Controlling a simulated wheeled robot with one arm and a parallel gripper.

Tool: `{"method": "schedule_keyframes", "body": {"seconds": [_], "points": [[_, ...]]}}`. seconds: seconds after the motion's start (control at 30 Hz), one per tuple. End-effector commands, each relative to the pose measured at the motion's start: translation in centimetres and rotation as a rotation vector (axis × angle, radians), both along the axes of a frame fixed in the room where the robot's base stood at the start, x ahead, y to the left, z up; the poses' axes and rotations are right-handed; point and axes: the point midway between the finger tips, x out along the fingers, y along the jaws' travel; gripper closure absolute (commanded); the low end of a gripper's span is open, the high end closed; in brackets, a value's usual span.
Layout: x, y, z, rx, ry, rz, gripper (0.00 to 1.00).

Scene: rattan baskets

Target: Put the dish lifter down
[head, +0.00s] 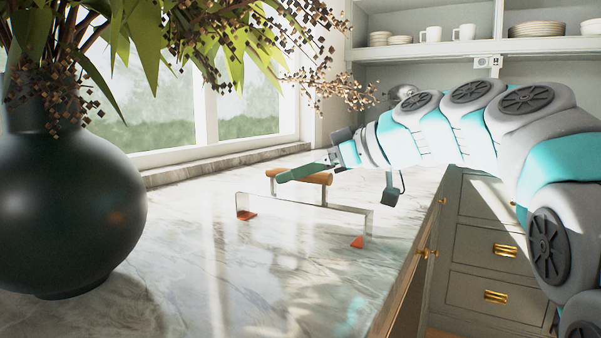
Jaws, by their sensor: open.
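The dish lifter (305,200) has a thin metal frame, a wooden handle on top and orange feet. It stands upright on the marble counter (230,285), and its visible feet appear to rest on the surface. My gripper (300,171) is at the wooden handle, with its green finger reaching across the near side of it. The gripper is open. The far finger is mostly hidden, and I cannot tell whether either finger touches the handle.
A large dark vase (65,215) with leafy branches stands at the left of the counter. The counter's right edge drops to drawers (485,250) with brass handles. White mugs (431,34) and stacked plates (380,38) sit on shelves behind. The counter's front middle is clear.

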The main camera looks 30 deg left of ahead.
Motion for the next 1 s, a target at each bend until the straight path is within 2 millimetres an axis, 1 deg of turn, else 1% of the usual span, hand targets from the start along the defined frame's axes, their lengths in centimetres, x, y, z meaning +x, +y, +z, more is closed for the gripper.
{"method": "schedule_keyframes", "body": {"seconds": [0.13, 0.23, 0.27, 0.37, 0.6, 0.7, 0.8, 1.0], "points": [[0.0, 0.0, 0.1, 0.000, 0.000, 0.000, 0.40], [0.0, 0.0, 0.5, 0.000, 0.001, 0.000, 0.40], [0.0, -0.3, 0.5, 0.001, 0.001, 0.000, 0.40], [-0.1, -1.7, 1.0, 0.003, -0.004, -0.001, 0.40], [-0.5, -6.4, 2.8, 0.004, -0.001, -0.002, 0.40], [-0.6, -8.1, 3.6, 0.003, -0.004, -0.001, 0.40], [-0.8, -9.5, 4.2, 0.002, -0.001, -0.001, 0.40], [-0.8, -10.9, 4.8, 0.002, 0.001, -0.002, 0.40]]}}
